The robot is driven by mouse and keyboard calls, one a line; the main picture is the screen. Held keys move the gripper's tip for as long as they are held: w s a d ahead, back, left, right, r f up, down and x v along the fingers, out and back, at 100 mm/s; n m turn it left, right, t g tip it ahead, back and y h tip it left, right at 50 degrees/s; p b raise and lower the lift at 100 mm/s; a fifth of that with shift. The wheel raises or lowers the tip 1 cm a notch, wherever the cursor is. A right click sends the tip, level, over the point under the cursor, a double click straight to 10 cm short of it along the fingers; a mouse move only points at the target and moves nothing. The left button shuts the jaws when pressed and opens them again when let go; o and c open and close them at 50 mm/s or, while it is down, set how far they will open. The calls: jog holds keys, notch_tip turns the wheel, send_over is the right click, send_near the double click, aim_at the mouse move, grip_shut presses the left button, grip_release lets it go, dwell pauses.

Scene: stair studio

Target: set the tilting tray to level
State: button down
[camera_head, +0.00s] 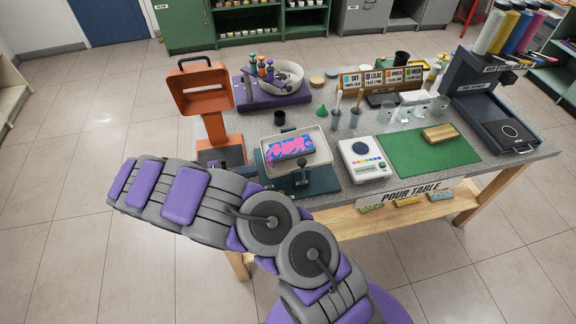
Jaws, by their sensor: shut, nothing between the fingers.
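The tilting tray (324,158) is a shallow cream tray on a dark teal base (325,182), near the front edge of the table. A canvas (292,148) with pink and blue patterns lies in it. The tray's front edge slopes more than the base below it, with its left side looking lower; the exact tilt is hard to tell. A dark knob or lever (303,164) stands at the tray's front. My purple and grey arm stretches to the left in front of the table, apart from the tray. No gripper fingers show.
An orange stand (203,92) rises left of the tray. A white scale (363,160) and green mat (430,155) lie to its right. Behind are a small black cup (279,118) and a purple rack (268,98) with a bowl. The floor left of the table is clear.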

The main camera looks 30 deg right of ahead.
aim_at(299, 162)
jog(key=s+d+f+t+b, duration=0.1)
jog(key=d+f+b, duration=0.1)
jog(key=d, duration=1)
jog(key=shift+d+f+n+h, duration=0.15)
jog(key=shift+f+n+h, duration=0.15)
jog(key=shift+f, duration=0.35)
jog(key=shift+s, duration=0.1)
jog(key=shift+s+d+r+y, duration=0.1)
jog(key=shift+d+y, duration=0.25)
jog(key=shift+d, duration=0.1)
jog(key=shift+s+d+r+y, duration=0.1)
jog(key=shift+d+y, duration=0.25)
jog(key=shift+d, duration=0.1)
